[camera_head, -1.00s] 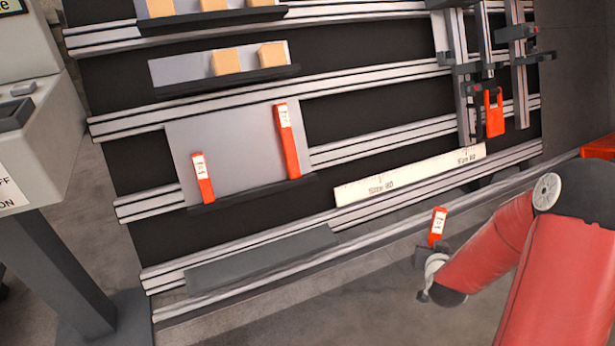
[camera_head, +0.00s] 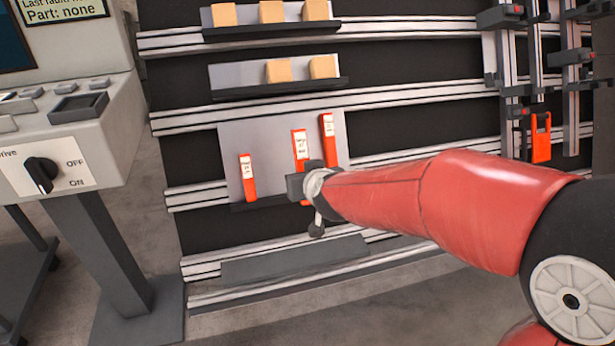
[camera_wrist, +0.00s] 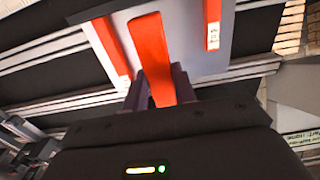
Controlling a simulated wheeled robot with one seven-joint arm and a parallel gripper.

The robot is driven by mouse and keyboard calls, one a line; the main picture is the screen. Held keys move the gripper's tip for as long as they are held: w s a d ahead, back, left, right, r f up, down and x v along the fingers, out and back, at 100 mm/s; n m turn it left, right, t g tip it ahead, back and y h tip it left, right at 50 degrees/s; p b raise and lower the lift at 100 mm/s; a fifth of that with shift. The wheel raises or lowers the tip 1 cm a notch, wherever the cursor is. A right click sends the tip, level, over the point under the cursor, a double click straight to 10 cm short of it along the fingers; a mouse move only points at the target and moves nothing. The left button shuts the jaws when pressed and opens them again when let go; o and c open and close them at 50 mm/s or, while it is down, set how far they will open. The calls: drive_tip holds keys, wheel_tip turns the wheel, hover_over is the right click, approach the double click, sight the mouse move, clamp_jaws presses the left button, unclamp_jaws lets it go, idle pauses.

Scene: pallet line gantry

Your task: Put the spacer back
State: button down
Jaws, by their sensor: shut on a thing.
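My gripper (camera_head: 305,187) is shut on an orange spacer (camera_head: 299,146) with a white label, held upright in front of the grey back panel (camera_head: 236,136). In the wrist view the held spacer (camera_wrist: 152,52) stands between the fingers (camera_wrist: 158,88). A shorter orange spacer (camera_head: 248,178) stands on the panel's ledge to the left, and a taller one (camera_head: 327,138) stands close to the right. The held spacer's lower end is partly hidden by my gripper, so I cannot tell whether it touches the ledge.
Two shelves above hold tan blocks (camera_head: 278,71). A grey control console (camera_head: 70,110) with a drive switch stands at the left. A gantry frame with an orange tag (camera_head: 541,138) is at the right. The ledge between the short and held spacers is clear.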

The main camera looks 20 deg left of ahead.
drive_tip(key=shift+x, duration=1.95)
